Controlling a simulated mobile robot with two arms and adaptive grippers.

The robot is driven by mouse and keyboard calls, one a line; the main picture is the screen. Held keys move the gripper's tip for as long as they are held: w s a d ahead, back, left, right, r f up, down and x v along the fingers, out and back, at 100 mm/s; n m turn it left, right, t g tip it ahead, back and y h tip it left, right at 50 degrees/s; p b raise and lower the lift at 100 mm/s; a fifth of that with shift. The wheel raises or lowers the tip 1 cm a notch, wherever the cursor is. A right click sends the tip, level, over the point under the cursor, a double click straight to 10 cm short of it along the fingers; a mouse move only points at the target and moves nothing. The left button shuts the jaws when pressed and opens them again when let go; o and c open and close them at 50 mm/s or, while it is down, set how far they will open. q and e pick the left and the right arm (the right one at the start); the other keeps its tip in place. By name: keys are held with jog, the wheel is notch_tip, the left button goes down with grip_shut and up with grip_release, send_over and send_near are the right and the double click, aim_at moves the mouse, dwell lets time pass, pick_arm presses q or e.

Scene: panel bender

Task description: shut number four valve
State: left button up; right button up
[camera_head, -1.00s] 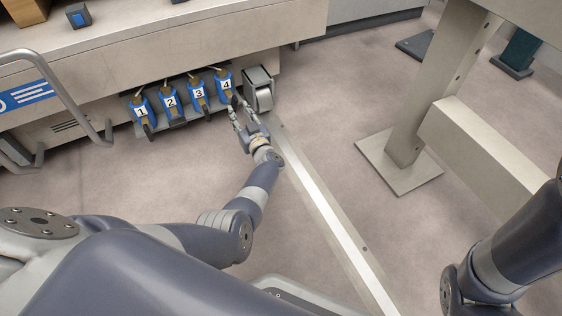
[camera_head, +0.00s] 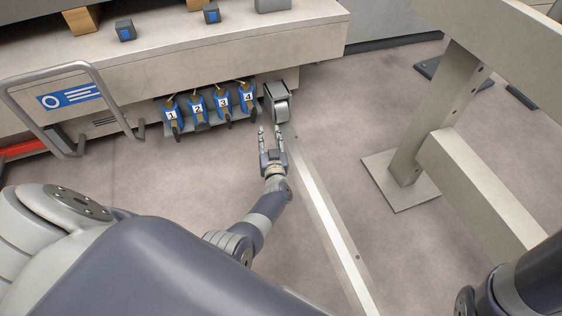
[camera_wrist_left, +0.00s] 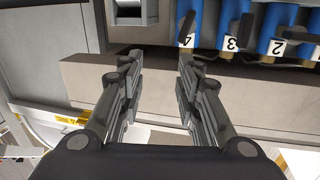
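The number four valve (camera_head: 247,97) is a blue body with a white "4" label and a dark lever. It is the rightmost in a row of numbered valves under the machine's front ledge. Its lever points down and outward, much like its neighbours'. In the left wrist view the valve (camera_wrist_left: 188,22) is upside down, just beyond the right fingertip. My left gripper (camera_head: 270,131) is open and empty, below and right of the valve, apart from it. Its spread fingers also show in the left wrist view (camera_wrist_left: 161,62). My right gripper is out of view.
Valves three (camera_head: 223,101), two (camera_head: 197,108) and one (camera_head: 172,115) stand close left of number four. A grey metal box (camera_head: 277,103) stands just right of it. A floor rail (camera_head: 325,220) and a beige post (camera_head: 428,125) lie to the right.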

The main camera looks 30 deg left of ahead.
pick_arm(q)
jog(key=s+d+r+m+h+p, duration=0.2)
jog(key=s+d+p, duration=0.4)
jog(key=p, duration=0.5)
jog(key=s+d+r+m+g+h+p, duration=0.1)
jog(key=s+d+r+m+h+p, duration=0.2)
jog(key=s+d+h+p, duration=0.3)
jog(key=s+m+h+p, duration=0.1)
jog(key=p, duration=0.4)
jog(key=shift+s+r+m+g, duration=0.2)
jog(key=shift+r+m+g, duration=0.05)
jog(key=shift+m+g, duration=0.05)
